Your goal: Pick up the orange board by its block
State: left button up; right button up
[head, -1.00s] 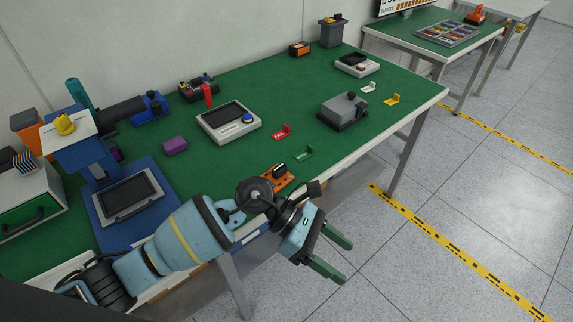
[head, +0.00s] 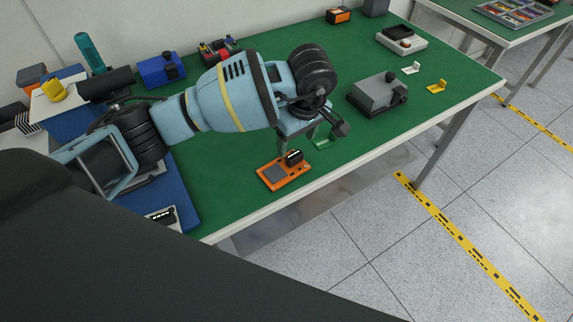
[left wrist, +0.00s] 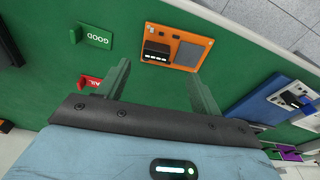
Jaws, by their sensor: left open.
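The orange board (head: 272,180) lies flat on the green table near its front edge. Its black block (head: 294,157) stands at the board's far right end, and a grey square shows on the board. My left gripper (head: 297,140) is just behind the board, partly hidden by my wrist. In the left wrist view the gripper (left wrist: 161,74) is open and empty, its two green fingers apart. The board (left wrist: 190,37) and black block (left wrist: 157,50) appear beyond the fingertips, roughly between them. The block is not held. My right gripper is not in view.
A green GOOD marker (left wrist: 95,37) and a red FAIL marker (left wrist: 88,85) stand near the board. A grey box (head: 377,95) stands to the right. A yellow marker (head: 437,87) stands beyond it.

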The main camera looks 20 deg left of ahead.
aim_at(294, 154)
pick_arm(q)
jog(key=shift+w+a+f, duration=0.1)
jog(key=shift+w+f, duration=0.1)
jog(key=shift+f, duration=0.9)
jog(key=shift+w+a+f, duration=0.15)
jog(key=shift+f, duration=0.95)
jog(key=shift+w+a+f, duration=0.1)
jog(key=shift+w+f, duration=0.1)
jog(key=shift+f, duration=0.9)
jog(key=shift+c, duration=0.4)
jog(key=c, duration=1)
jog(key=shift+c, duration=0.2)
jog(key=shift+r, duration=0.15)
jog(key=shift+r, duration=0.55)
notch_tip(294, 154, up, 2)
jog(key=shift+s+r, duration=0.1)
jog(key=shift+r, duration=0.1)
jog(key=s, duration=0.5)
jog(key=s+d, duration=0.1)
jog(key=s, duration=0.4)
jog(key=s+d+r, duration=0.1)
jog(key=s, duration=0.4)
jog(key=shift+s+d+r, duration=0.1)
jog(key=shift+s+d, duration=0.05)
jog(key=shift+s, duration=0.2)
